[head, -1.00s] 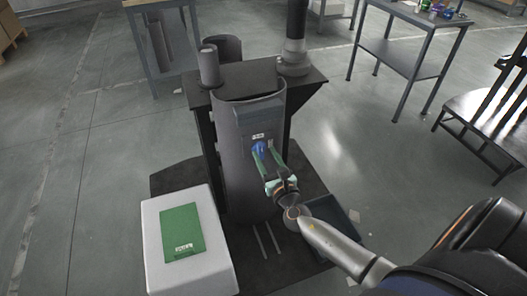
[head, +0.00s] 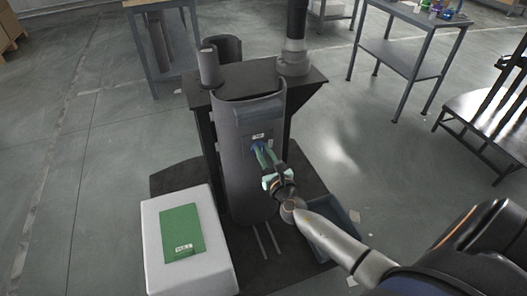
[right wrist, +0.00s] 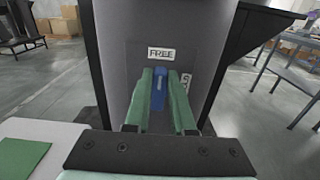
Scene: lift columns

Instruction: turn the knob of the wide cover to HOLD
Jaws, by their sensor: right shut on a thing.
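The wide cover (head: 235,150) is a tall curved grey panel on the front of a dark column stand. Its blue knob (right wrist: 160,87) sits on the cover's face, mostly hidden in the head view by my fingers. My right gripper (head: 264,156) is shut on the knob, with one green finger on each side of it in the right wrist view (right wrist: 161,85). The knob stands upright there, in line with a FREE label (right wrist: 161,53) above it. A second label (right wrist: 186,80), turned sideways, is partly hidden right of the fingers. My left gripper is not in view.
A white box (head: 157,240) with a green plate (head: 182,235) marked PULL stands left of the cover. A shallow grey tray (head: 345,218) lies behind my right wrist. A table (head: 400,55) and a dark bench (head: 490,115) stand at right, with open floor between.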

